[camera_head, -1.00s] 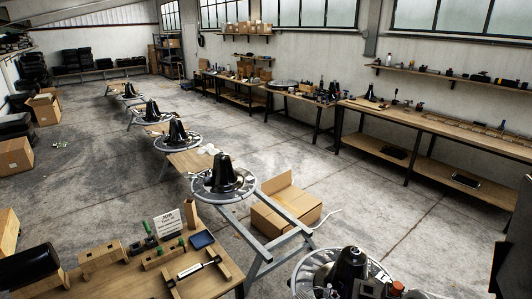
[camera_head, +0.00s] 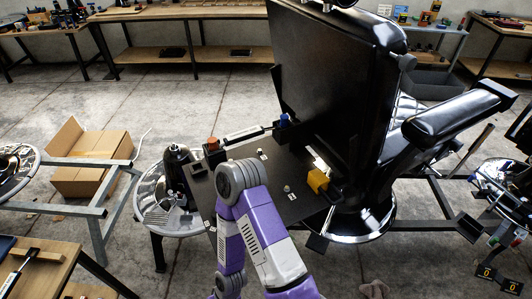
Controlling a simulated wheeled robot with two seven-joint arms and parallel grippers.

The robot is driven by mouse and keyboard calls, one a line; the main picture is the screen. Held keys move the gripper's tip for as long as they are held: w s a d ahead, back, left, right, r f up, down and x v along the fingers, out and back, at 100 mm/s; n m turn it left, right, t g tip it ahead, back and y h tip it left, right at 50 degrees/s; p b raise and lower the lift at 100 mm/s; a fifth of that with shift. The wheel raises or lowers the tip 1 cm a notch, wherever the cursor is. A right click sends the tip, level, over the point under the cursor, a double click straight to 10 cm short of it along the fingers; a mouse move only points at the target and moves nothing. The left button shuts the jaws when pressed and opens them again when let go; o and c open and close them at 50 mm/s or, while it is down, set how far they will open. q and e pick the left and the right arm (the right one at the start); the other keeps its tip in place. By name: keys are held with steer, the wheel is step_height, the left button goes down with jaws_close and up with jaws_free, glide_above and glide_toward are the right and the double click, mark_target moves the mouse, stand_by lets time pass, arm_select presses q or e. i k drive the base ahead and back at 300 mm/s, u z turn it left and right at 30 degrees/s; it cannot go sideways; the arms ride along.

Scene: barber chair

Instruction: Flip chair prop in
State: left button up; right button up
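A black barber chair stands right of centre, with its large flat backrest panel (camera_head: 325,75) raised and a padded armrest (camera_head: 460,112) to its right. A dark flat plate (camera_head: 262,172) lies at the foot of the panel. A yellow block (camera_head: 318,181) sits at the plate's right edge. One purple and white arm of mine rises from the bottom and bends in front of the plate; neither gripper shows.
An open cardboard box (camera_head: 90,160) is on the floor at left beside a grey metal frame (camera_head: 100,212). A wooden table (camera_head: 62,270) fills the lower left corner. Another chair base (camera_head: 490,180) stands at right. Workbenches (camera_head: 150,62) line the back wall.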

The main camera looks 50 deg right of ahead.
mark_target(317, 180)
steer(key=u, duration=0.05)
steer(key=k, duration=0.45)
steer(key=z, duration=0.6)
steer(key=i, duration=0.3)
steer(key=z, duration=2.4)
steer(key=i, duration=0.25)
steer(key=u, duration=1.2)
